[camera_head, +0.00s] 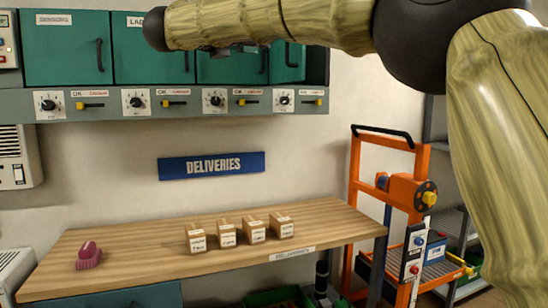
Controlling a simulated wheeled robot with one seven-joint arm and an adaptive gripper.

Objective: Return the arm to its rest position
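My arm (340,22) spans the top and right of the head view. It has pale, streaked links and dark joints. One link reaches left across the front of the upper cabinets and ends at a dark rounded joint (156,28). Small dark parts show below this link, too unclear to name. I cannot make out my gripper or its fingers, so its state and anything in it are hidden from me.
A wooden table (130,240) holds several small labelled boxes (228,233) and a pink object (89,255). Green cabinets (65,50) with a knob panel hang above, near my arm. An orange frame (355,180) stands right. A blue DELIVERIES sign (180,170) is on the wall.

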